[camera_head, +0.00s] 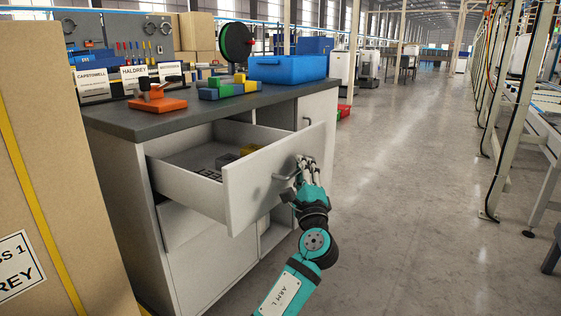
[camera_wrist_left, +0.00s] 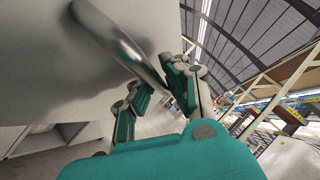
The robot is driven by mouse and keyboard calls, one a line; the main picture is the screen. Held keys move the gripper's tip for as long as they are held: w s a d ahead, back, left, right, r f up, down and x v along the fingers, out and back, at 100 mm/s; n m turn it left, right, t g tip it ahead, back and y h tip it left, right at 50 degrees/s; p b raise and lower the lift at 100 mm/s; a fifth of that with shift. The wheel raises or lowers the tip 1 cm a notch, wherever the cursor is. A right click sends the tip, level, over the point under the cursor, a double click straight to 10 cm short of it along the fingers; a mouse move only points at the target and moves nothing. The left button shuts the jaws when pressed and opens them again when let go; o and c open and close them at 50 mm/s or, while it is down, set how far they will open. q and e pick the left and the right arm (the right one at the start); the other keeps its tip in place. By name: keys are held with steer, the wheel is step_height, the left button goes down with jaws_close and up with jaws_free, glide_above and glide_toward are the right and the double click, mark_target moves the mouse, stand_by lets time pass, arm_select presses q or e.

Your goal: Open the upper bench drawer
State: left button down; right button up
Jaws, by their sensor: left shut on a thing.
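The upper bench drawer (camera_head: 186,189) is pulled well out of the grey-white bench (camera_head: 115,185). Yellow blocks and small dark pieces lie inside it. My left gripper (camera_head: 305,168) is at the right part of the drawer front (camera_head: 262,180), shut on its metal handle (camera_head: 284,177). In the left wrist view the handle (camera_wrist_left: 128,45) is a curved bar that runs down to my left gripper's fingers (camera_wrist_left: 160,88). The drawer front (camera_wrist_left: 45,60) fills the left of that view. My fingers hide part of the handle. My right gripper is in neither view.
The bench top holds a blue bin (camera_head: 287,68), coloured blocks (camera_head: 228,88), an orange fixture (camera_head: 157,104) and name cards. A large cardboard box (camera_head: 45,150) stands close at the left. The floor (camera_head: 410,200) to the right is clear up to the conveyor frames.

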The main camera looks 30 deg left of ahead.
arm_select(q)
steer(key=d, duration=0.6)
steer(key=shift+s+d+f, duration=0.3)
steer(key=c, duration=1.7)
jaws_free()
steer(key=shift+o, duration=0.3)
steer(key=shift+r, duration=0.15)
steer(key=v, duration=1.2)
